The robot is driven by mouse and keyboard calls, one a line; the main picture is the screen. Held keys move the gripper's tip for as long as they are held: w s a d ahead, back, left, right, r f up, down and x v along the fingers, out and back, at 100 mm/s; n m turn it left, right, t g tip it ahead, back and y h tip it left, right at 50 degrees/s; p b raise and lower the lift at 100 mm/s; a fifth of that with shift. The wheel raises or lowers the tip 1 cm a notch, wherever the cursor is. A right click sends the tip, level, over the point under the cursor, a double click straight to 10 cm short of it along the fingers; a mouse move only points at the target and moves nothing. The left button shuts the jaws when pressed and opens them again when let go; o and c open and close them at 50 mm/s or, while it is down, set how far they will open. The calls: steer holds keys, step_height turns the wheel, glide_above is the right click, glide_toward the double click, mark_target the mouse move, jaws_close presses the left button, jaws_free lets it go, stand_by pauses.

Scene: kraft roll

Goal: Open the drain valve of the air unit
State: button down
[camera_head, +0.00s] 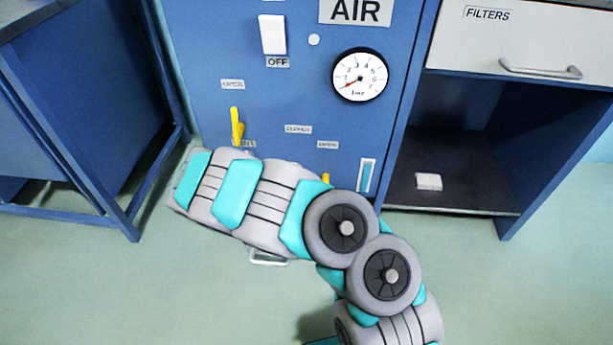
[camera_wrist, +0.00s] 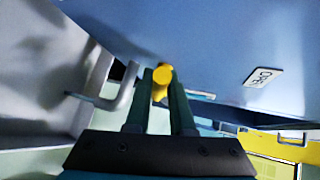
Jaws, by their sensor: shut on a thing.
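The air unit (camera_head: 285,105) is a blue cabinet with an AIR sign. In the wrist view my gripper (camera_wrist: 161,90) is shut on a round-ended yellow handle (camera_wrist: 163,75), close to a blue panel with an OPEN label (camera_wrist: 262,77). In the head view my arm hides the gripper. A yellow lever (camera_head: 237,125) stands upright below one label at the left of the panel. A second yellow piece (camera_head: 326,180) just shows above my arm, under an OPEN label (camera_head: 328,145) and right of a CLOSED label (camera_head: 298,129). I cannot tell how far the held handle is turned.
A white switch (camera_head: 272,35) above an OFF label and a gauge (camera_head: 360,75) reading low are on the panel. A FILTERS drawer unit (camera_head: 520,45) stands at right, a blue frame (camera_head: 75,130) at left. A bent metal bar (camera_wrist: 120,88) is close left of my fingers.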

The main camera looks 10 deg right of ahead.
steer(key=shift+s+d+r+m+y+p, duration=0.1)
steer(key=shift+d+r+m+y+p, duration=0.2)
steer(key=shift+r+m+y+p, duration=0.4)
steer(key=shift+f, duration=0.2)
steer(key=c, duration=0.8)
jaws_free()
steer(key=shift+a, duration=0.1)
steer(key=shift+p+v, duration=0.4)
steer(key=shift+v, duration=3.45)
steer(key=shift+r, duration=0.15)
